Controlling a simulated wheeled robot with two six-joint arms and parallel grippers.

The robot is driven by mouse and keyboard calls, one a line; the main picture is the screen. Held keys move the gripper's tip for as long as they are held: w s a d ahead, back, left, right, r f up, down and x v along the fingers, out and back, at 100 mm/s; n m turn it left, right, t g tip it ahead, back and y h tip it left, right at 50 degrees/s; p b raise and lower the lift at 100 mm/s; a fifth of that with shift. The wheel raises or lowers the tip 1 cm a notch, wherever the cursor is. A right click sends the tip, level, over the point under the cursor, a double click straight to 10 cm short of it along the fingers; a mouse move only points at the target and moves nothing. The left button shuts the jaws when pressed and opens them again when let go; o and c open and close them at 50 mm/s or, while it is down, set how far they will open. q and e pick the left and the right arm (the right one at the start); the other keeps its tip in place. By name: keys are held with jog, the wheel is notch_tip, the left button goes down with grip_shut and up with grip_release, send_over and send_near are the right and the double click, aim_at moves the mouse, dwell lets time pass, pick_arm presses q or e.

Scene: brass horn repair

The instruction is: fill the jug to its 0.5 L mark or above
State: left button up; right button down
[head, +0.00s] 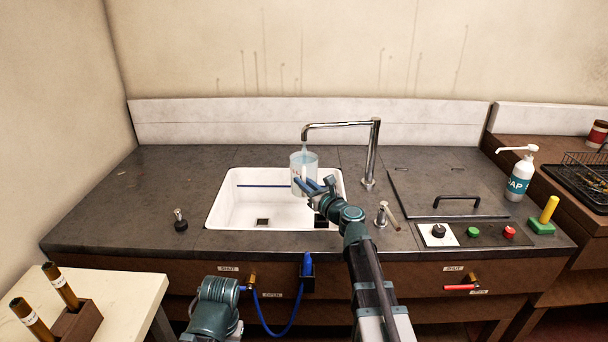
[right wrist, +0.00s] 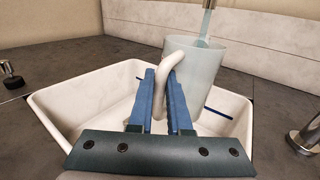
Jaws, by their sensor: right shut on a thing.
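The translucent jug (head: 304,168) is upright under the spout of the chrome faucet (head: 345,125), above the white sink (head: 230,211). A thin bluish stream runs from the spout into it. My right gripper (head: 315,186) is shut on the jug's handle; the right wrist view shows its blue fingers on either side of the white handle (right wrist: 166,72) and the jug body (right wrist: 205,65) behind. The water level and the 0.5 L mark cannot be read. My left arm shows at the bottom of the head view, but its gripper is not visible.
A lever (head: 386,215) stands right of the sink and a small knob (head: 180,220) left of it. A soap bottle (head: 520,178) and a panel with buttons (head: 473,232) are at the right. A blue hose (head: 290,322) hangs in front.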

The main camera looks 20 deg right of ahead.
jog(key=s+a, duration=0.2)
jog(key=s, duration=0.6)
jog(key=shift+a+r+p, duration=0.2)
jog(key=shift+r+p, duration=0.15)
jog(key=shift+r, duration=0.05)
dwell(0.7)
